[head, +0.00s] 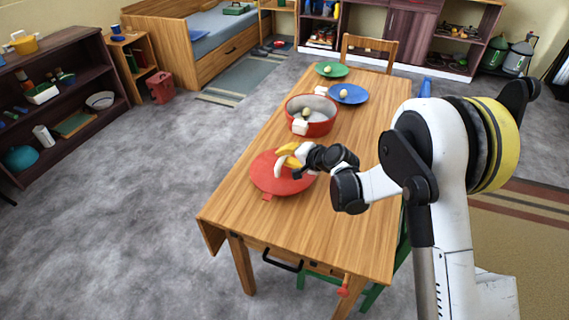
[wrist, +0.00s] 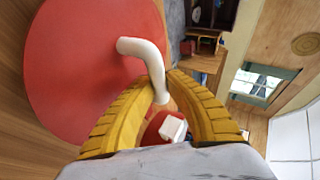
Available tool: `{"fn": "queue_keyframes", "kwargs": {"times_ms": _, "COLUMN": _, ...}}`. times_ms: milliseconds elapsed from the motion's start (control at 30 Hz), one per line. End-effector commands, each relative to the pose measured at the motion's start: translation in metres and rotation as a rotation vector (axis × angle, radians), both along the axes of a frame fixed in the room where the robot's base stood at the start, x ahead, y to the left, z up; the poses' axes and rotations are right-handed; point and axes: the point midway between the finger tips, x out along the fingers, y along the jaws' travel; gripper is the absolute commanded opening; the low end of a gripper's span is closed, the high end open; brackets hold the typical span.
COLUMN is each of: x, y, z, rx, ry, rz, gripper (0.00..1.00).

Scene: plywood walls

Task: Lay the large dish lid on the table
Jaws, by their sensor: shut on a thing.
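The large dish lid (head: 272,181) is a flat red disc with a white handle. In the head view it is over the near left part of the wooden table (head: 330,220), close to the left edge. I cannot tell whether it touches the tabletop. My gripper (head: 285,157) has yellow fingers and is at the lid's handle. In the wrist view the lid (wrist: 90,65) fills the left side, and my gripper (wrist: 162,90) is shut on its white curved handle (wrist: 140,50). The fingers hide part of the handle.
Behind the lid stands a red pot (head: 312,127) with a white handle and something inside. A blue plate (head: 353,95) and a green plate (head: 332,72) stand farther back. A chair (head: 370,48) is at the far end. The near right tabletop is clear.

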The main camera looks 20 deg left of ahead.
Motion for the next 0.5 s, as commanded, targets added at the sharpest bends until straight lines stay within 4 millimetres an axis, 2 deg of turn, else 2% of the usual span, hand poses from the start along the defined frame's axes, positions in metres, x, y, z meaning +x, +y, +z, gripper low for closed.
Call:
{"fn": "queue_keyframes", "kwargs": {"times_ms": 33, "x": 0.0002, "y": -0.0001, "z": -0.0112, "rx": 0.000, "ry": 0.000, "rz": 0.000, "gripper": 0.00}}
{"fn": "queue_keyframes", "kwargs": {"times_ms": 100, "x": -0.0001, "y": -0.0001, "z": -0.0155, "rx": 0.000, "ry": -0.001, "rz": -0.001, "gripper": 0.00}}
{"fn": "queue_keyframes", "kwargs": {"times_ms": 400, "x": 0.0000, "y": -0.0003, "z": -0.0164, "rx": 0.000, "ry": 0.000, "rz": -0.001, "gripper": 0.00}}
{"fn": "queue_keyframes", "kwargs": {"times_ms": 433, "x": -0.0001, "y": -0.0003, "z": -0.0163, "rx": 0.000, "ry": 0.000, "rz": 0.000, "gripper": 0.21}}
{"fn": "queue_keyframes", "kwargs": {"times_ms": 467, "x": -0.0001, "y": -0.0003, "z": -0.0158, "rx": 0.000, "ry": 0.000, "rz": 0.000, "gripper": 0.30}}
{"fn": "queue_keyframes", "kwargs": {"times_ms": 500, "x": -0.0001, "y": -0.0003, "z": -0.0156, "rx": 0.000, "ry": 0.000, "rz": 0.000, "gripper": 0.33}}
